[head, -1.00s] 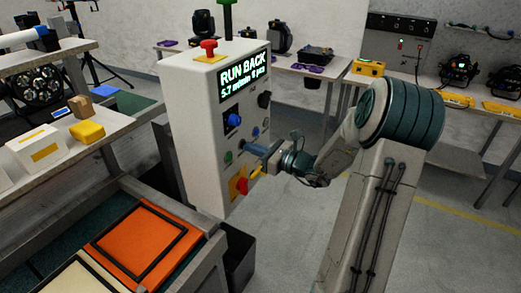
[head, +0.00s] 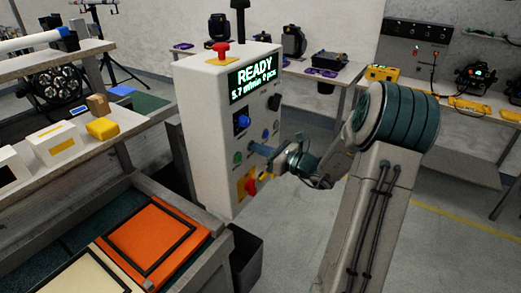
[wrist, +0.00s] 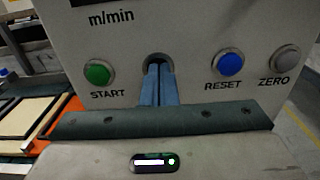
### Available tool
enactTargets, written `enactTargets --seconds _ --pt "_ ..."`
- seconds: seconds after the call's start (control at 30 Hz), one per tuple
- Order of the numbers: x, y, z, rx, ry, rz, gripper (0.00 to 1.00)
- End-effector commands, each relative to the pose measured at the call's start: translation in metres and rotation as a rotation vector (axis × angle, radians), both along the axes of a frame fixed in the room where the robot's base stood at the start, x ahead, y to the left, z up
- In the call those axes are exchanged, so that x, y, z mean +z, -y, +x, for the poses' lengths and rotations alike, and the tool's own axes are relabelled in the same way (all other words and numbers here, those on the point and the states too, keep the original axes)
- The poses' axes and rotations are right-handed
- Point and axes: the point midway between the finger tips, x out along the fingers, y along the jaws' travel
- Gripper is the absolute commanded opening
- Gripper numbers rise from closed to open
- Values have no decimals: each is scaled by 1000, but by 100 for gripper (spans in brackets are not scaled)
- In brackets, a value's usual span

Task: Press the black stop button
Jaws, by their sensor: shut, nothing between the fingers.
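The white control box (head: 214,135) stands left of centre in the head view, its display (head: 251,79) reading READY. In the wrist view the black stop button (wrist: 158,57) sits between the green START button (wrist: 98,73) and the blue RESET button (wrist: 229,65). My gripper (wrist: 160,68) is shut and empty, its blue fingertips in front of the black button and covering most of it. Only the button's upper rim shows, and its label is hidden. In the head view my gripper (head: 256,149) meets the box's front face; whether the button is pushed in cannot be seen.
A grey ZERO button (wrist: 286,59) lies right of RESET. A red emergency knob (head: 221,49) tops the box. A conveyor with an orange framed panel (head: 151,238) lies to the left. Open floor (head: 430,235) lies to the right.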

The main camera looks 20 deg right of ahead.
Motion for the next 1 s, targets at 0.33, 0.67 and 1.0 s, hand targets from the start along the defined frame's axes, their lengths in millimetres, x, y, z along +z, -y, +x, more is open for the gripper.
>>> enactTargets --seconds 0.33,0.67,1.0 --pt "7 8 -14 15 11 3 0" --pt "1 55 -77 5 8 1 0" --pt "2 74 -108 9 6 2 0"
